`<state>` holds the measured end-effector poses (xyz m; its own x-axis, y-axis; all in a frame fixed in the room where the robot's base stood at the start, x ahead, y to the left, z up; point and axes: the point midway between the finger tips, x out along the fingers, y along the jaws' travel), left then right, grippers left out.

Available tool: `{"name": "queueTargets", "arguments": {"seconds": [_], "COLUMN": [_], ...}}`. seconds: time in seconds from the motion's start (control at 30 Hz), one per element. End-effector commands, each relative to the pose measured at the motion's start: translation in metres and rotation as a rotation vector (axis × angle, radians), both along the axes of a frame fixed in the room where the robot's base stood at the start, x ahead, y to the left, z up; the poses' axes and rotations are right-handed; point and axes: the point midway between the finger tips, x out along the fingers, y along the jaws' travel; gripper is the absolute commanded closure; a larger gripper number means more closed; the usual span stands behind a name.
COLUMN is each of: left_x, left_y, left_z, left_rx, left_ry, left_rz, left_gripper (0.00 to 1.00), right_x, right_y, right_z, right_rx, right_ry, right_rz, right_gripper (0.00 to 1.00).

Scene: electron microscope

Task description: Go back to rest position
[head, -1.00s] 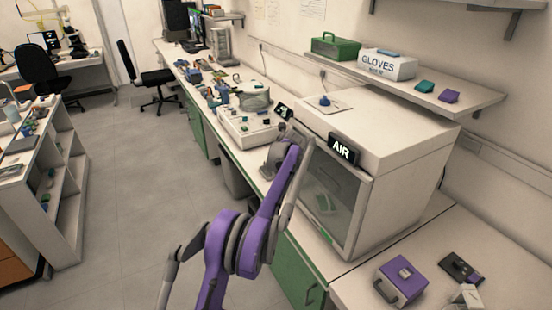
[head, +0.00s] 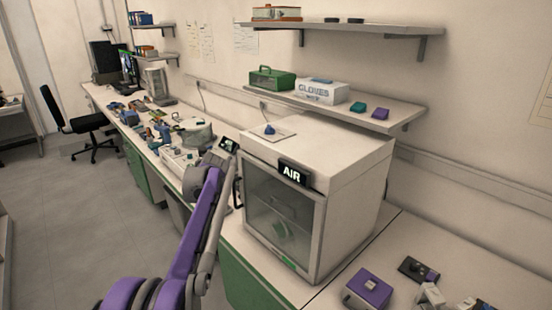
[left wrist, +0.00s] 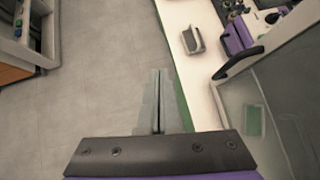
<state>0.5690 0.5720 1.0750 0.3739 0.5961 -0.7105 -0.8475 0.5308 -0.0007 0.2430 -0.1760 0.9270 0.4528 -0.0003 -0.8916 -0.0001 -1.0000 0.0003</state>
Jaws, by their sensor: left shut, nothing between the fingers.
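My left arm, purple and grey, reaches up from the lower left in the head view, in front of the bench. Its far end is beside the AIR cabinet (head: 345,170), left of its door. The fingers are not distinct there. In the left wrist view my left gripper (left wrist: 159,75) is shut and empty, with the floor and the bench front behind it. The cabinet's dark door handle (left wrist: 238,62) is to the right of the fingers, apart from them. My right gripper is in neither view.
The long bench (head: 92,90) carries several small instruments. A purple box (head: 367,288) stands at the near right. A wall shelf (head: 400,122) holds a green case (head: 272,78) and a glove box (head: 321,91). A black chair (head: 88,122) stands at the far left; the floor (head: 65,220) is open.

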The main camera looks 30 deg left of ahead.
Motion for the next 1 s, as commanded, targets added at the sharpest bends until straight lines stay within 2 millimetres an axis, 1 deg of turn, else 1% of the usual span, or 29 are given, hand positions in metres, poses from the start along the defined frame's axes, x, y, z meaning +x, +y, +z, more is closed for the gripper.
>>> {"name": "queueTargets", "arguments": {"seconds": [0.17, 0.23, 0.27, 0.33, 0.37, 0.43, 0.47, 0.5, 0.57, 0.6, 0.67, 0.7, 0.77, 0.8, 0.87, 0.9, 0.97, 1.0], "left_x": [-0.001, -0.003, -0.005, -0.014, -0.019, -0.035, -0.044, -0.056, -0.076, -0.091, -0.114, -0.131, -0.157, -0.175, -0.203, -0.221, -0.247, -0.263], "left_y": [-0.003, -0.014, -0.023, -0.050, -0.065, -0.103, -0.120, -0.143, -0.175, -0.196, -0.226, -0.245, -0.272, -0.289, -0.313, -0.327, -0.346, -0.358], "left_z": [0.001, 0.002, 0.002, 0.003, 0.003, 0.001, 0.000, -0.003, -0.008, -0.013, -0.022, -0.028, -0.040, -0.049, -0.064, -0.075, -0.091, -0.101], "left_rx": [-0.007, -0.034, -0.056, -0.127, -0.167, -0.279, -0.330, -0.402, -0.507, -0.576, -0.679, -0.748, -0.846, -0.909, -0.998, -1.054, -1.126, -1.167], "left_ry": [-0.007, -0.035, -0.057, -0.125, -0.162, -0.256, -0.296, -0.349, -0.421, -0.463, -0.522, -0.556, -0.602, -0.627, -0.658, -0.675, -0.694, -0.700], "left_rz": [0.005, 0.030, 0.048, 0.114, 0.152, 0.258, 0.310, 0.380, 0.491, 0.566, 0.685, 0.766, 0.893, 0.981, 1.117, 1.208, 1.340, 1.425], "left_gripper": [1.00, 1.00, 1.00, 1.00, 1.00, 1.00, 1.00, 1.00, 1.00, 1.00, 1.00, 1.00, 1.00, 1.00, 1.00, 1.00, 1.00, 1.00], "right_x": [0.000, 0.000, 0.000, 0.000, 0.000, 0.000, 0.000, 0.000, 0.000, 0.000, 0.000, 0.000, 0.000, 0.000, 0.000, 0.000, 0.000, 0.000], "right_y": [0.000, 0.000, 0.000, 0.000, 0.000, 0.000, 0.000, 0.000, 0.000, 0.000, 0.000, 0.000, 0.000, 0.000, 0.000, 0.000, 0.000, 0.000], "right_z": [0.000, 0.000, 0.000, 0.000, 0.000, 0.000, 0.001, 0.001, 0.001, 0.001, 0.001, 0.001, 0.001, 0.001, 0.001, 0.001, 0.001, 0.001], "right_rx": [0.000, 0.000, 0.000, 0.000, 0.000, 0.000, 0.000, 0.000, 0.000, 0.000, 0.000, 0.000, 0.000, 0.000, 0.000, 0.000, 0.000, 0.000], "right_ry": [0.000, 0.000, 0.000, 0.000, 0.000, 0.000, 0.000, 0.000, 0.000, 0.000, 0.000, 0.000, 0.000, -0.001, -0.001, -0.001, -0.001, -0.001], "right_rz": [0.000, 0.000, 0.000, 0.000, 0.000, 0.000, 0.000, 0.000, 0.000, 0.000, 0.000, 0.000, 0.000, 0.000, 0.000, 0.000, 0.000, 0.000], "right_gripper": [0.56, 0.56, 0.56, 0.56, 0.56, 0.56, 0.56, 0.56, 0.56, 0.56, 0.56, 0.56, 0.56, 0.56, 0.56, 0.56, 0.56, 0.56]}}
